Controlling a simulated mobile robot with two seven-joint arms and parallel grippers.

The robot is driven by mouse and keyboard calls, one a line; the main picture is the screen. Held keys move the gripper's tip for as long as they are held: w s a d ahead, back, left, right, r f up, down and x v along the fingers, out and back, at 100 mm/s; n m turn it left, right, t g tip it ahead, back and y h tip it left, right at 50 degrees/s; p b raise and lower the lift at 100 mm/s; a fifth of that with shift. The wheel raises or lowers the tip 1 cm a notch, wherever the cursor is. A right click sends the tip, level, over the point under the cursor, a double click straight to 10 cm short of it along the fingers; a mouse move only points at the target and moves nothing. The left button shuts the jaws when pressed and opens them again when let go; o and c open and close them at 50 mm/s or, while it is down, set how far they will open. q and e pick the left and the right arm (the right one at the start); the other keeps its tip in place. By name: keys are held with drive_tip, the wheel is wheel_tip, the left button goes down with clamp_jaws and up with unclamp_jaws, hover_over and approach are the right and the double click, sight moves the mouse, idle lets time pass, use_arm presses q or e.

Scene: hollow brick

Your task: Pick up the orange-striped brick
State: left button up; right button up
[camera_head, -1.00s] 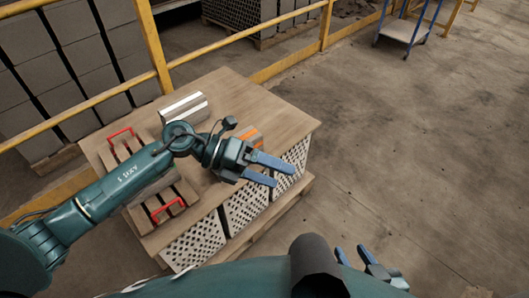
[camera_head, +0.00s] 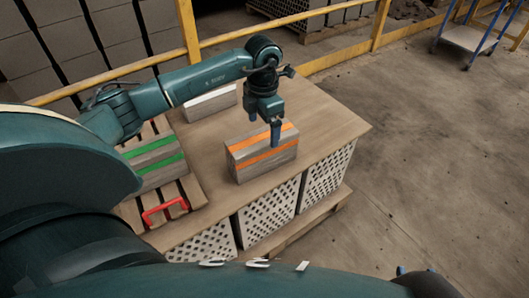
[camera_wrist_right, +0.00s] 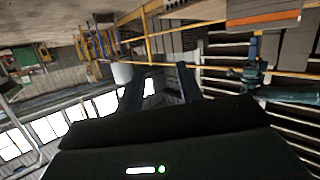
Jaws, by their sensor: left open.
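The orange-striped brick (camera_head: 258,160) is grey with orange bands and stands on the wooden table top (camera_head: 330,118). It also shows at the top right of the right wrist view (camera_wrist_right: 265,19). My left gripper (camera_head: 276,134) points down over the brick, with a blue finger in front of its upper orange band. The other finger is hidden, and I cannot tell whether the fingers touch the brick. My right gripper (camera_wrist_right: 158,82) is open and empty in its wrist view, its two dark fingers apart. Only a bit of it shows at the lower right of the head view.
A green-striped brick (camera_head: 152,160) lies on a slatted wooden carrier with a red handle (camera_head: 165,211) at the table's left. A white-striped brick (camera_head: 210,104) lies behind. A yellow railing (camera_head: 190,30) runs behind the table. The table's right end is bare.

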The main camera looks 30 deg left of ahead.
sight(263, 136)
use_arm(q)
drive_tip(key=f+b, duration=0.1)
drive_tip(key=f, duration=0.6)
drive_tip(key=shift+a+f+b, duration=0.2)
drive_tip(key=shift+f+b, duration=0.2)
use_arm(e)
drive_tip(key=shift+w+a+n+t, duration=0.25)
drive_tip(key=shift+w+n+t, duration=0.05)
drive_tip(key=shift+t, duration=0.5)
use_arm(q)
drive_tip(key=c, duration=1.8)
drive_tip(key=shift+w+r, duration=0.15)
drive_tip(key=shift+r, duration=0.1)
